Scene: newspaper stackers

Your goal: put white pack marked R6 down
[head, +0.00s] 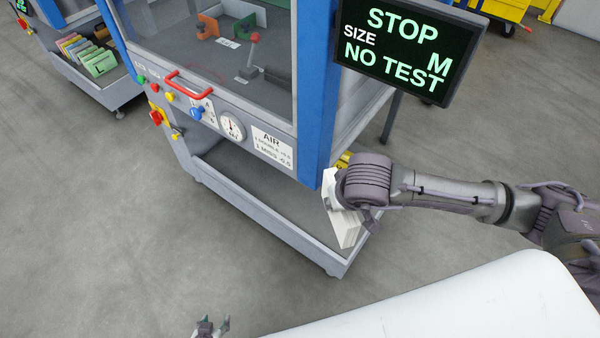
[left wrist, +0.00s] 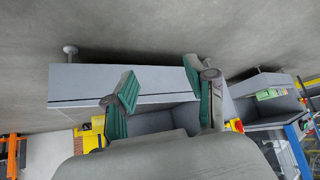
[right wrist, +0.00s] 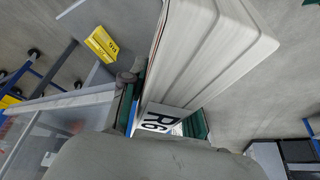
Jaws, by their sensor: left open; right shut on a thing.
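The white pack marked R6 (right wrist: 215,45) is a thick block of white sheets with an R6 label at its near end. My right gripper (right wrist: 165,112) is shut on it, with green-padded fingers on both sides. In the head view the white pack (head: 347,228) hangs tilted at the right end of the machine's low grey tray (head: 265,222). I cannot tell whether it touches the tray. My right arm hides its upper part. My left gripper (head: 211,326) is at the bottom edge, apart from the tray; in the left wrist view (left wrist: 160,75) it is open and empty.
The blue-framed machine (head: 312,90) stands above the tray, with a red handle (head: 188,84) and gauge. A screen (head: 408,48) reads STOP, SIZE M, NO TEST. Another tray with several coloured packs (head: 88,54) is at the far left. Most of the tray is bare.

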